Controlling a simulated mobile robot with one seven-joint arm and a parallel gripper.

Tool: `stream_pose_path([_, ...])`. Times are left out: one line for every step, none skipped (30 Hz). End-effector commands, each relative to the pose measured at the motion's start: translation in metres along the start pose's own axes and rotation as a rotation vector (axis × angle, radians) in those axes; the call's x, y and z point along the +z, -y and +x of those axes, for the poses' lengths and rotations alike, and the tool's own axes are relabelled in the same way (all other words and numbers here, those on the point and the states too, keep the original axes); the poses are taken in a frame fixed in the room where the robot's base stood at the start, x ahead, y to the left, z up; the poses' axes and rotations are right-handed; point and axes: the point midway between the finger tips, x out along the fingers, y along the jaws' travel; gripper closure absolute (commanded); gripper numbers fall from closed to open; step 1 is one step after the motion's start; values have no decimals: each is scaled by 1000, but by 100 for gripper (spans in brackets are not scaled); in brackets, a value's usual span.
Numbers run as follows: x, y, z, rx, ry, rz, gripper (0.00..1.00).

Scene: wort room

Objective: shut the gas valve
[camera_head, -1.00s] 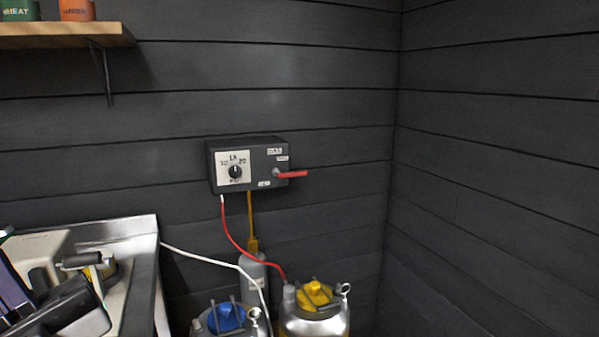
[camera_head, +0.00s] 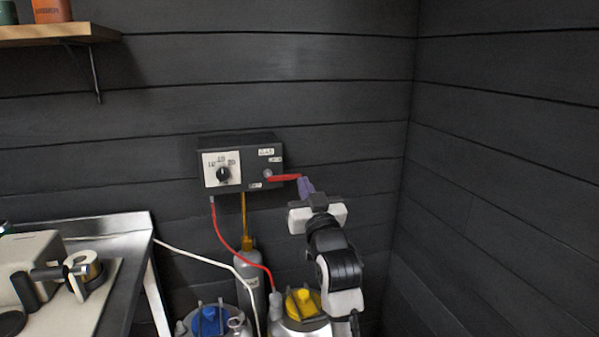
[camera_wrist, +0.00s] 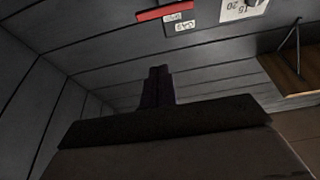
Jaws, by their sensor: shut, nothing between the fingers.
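The gas valve's red lever (camera_head: 284,178) sticks out to the right, roughly level, from the front of a dark wall box (camera_head: 240,163). Small white labels sit around its pivot, too blurred to read surely in the head view. My gripper (camera_head: 304,182) is shut and empty, its purple fingers pointing up at the lever's right end. In the head view they overlap the tip; I cannot tell if they touch. In the wrist view the shut fingers (camera_wrist: 157,78) point toward the wall, and the red lever (camera_wrist: 166,10) shows beyond them, apart in the picture.
A black knob (camera_head: 223,174) on a white dial is at the box's left. Below stand kegs with a yellow cap (camera_head: 303,303) and a blue cap (camera_head: 210,320), with a red hose (camera_head: 228,243) and a pale hose. A steel counter is left; a shelf is upper left.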

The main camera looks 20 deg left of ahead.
Motion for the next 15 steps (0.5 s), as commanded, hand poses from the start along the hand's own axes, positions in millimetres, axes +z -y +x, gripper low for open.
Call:
stream_pose_path([0, 0, 0, 0, 0, 0, 100])
stream_pose_path([0, 0, 0, 0, 0, 0, 100])
stream_pose_path([0, 0, 0, -1, 0, 0, 100])
stream_pose_path([0, 0, 0, -1, -1, 0, 100])
stream_pose_path([0, 0, 0, -1, -1, 0, 100])
stream_pose_path([0, 1, 0, -1, -1, 0, 100])
stream_pose_path([0, 1, 0, -1, -1, -1, 100])
stream_pose_path([0, 1, 1, -1, -1, -1, 100])
stream_pose_path([-1, 1, 2, -1, -2, -1, 100])
stream_pose_path([-1, 1, 4, -1, -2, -1, 100])
stream_pose_path([-1, 1, 6, -1, -1, -1, 100])
stream_pose_path([-2, 1, 10, -1, -1, -1, 100])
stream_pose_path([-2, 1, 14, -2, -1, -1, 100])
stream_pose_path([-3, 2, 19, -2, -1, -2, 100])
stream_pose_path([-3, 2, 26, -2, -1, -1, 100])
